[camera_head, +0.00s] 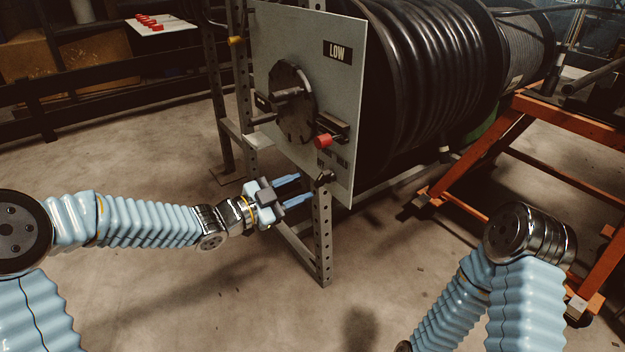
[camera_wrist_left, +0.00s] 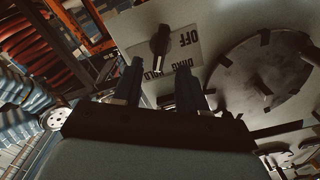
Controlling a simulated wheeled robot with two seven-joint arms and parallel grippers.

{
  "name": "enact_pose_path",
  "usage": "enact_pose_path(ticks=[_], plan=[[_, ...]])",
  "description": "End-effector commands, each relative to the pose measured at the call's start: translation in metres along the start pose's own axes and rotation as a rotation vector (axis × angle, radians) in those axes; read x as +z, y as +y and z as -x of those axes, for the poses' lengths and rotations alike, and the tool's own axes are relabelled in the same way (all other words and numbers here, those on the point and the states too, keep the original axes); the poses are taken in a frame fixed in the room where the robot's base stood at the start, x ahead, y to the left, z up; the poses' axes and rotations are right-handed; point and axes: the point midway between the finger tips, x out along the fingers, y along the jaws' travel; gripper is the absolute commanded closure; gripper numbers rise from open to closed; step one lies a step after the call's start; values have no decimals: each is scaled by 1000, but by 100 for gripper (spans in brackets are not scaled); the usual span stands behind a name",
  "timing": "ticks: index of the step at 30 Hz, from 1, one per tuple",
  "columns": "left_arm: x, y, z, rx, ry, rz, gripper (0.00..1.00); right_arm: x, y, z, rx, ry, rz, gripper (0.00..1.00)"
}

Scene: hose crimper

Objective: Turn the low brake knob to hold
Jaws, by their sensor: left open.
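The brake knob (camera_head: 326,178) is a small black knob low on the grey panel (camera_head: 270,45) marked LOW. In the left wrist view the knob (camera_wrist_left: 160,40) sits beside a pale label plate (camera_wrist_left: 190,52) with the words OFF, DRAG and HOLD, upside down there.
A dark disc (camera_head: 305,115) with a handle and a red knob (camera_head: 323,141) sit above on the panel. A black hose reel (camera_head: 420,70) is behind it. A steel post (camera_head: 322,240) stands below the panel. An orange frame (camera_head: 505,140) is at right. The floor in front is clear.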

Motion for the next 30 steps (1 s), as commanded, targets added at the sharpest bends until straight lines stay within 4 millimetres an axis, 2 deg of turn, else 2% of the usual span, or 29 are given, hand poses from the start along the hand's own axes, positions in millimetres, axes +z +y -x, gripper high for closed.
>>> enact_pose_path(ticks=[1,6,12,27,30], plan=[[-2,-2,14,-2,-3,-1,58,0,-2,5,0,-1,0,56],[-1,-2,52,-2,-3,-1,58,0,-4,11,0,-3,1,56],[0,0,76,0,-1,0,58,0,-5,14,0,-4,1,56],[0,0,81,1,0,1,58,0,-5,14,0,-4,1,56],[11,4,79,-11,-24,51,58,1,-5,14,0,-4,1,56]])
